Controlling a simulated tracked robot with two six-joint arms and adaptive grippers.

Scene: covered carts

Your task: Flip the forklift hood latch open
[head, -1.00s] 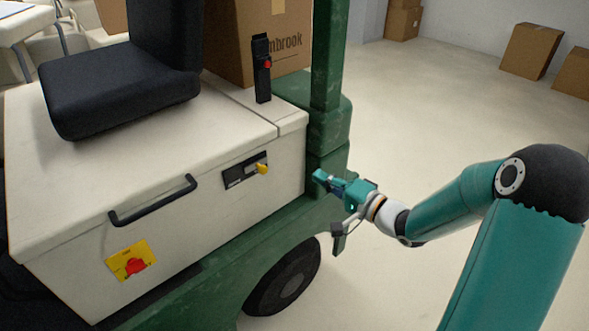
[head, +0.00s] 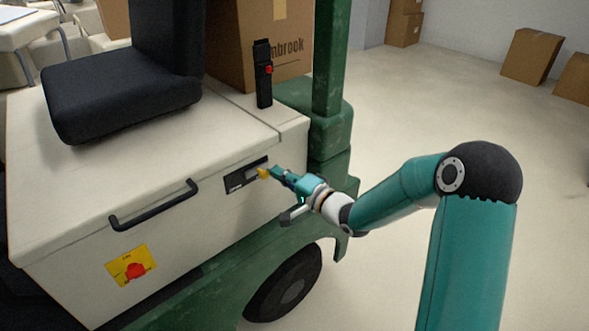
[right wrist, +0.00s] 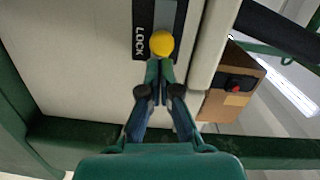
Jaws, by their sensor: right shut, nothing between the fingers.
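The hood latch is a dark plate (head: 240,180) on the side of the cream hood (head: 180,130), with a yellow knob (head: 263,173) at its right end. In the right wrist view the yellow knob (right wrist: 162,43) stands on the plate (right wrist: 141,40), which reads LOCK. My right gripper (head: 277,172) is shut and empty. Its fingertips (right wrist: 159,68) are right at the knob, beside it in the head view and just below it in the wrist view. I cannot tell whether they touch. My left gripper is not in view.
A black handle (head: 153,208) sticks out left of the latch, above a yellow plate with a red switch (head: 132,267). A black seat (head: 120,88) and a black handset (head: 263,75) are on top. The green post (head: 328,70) rises at right; open floor lies beyond.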

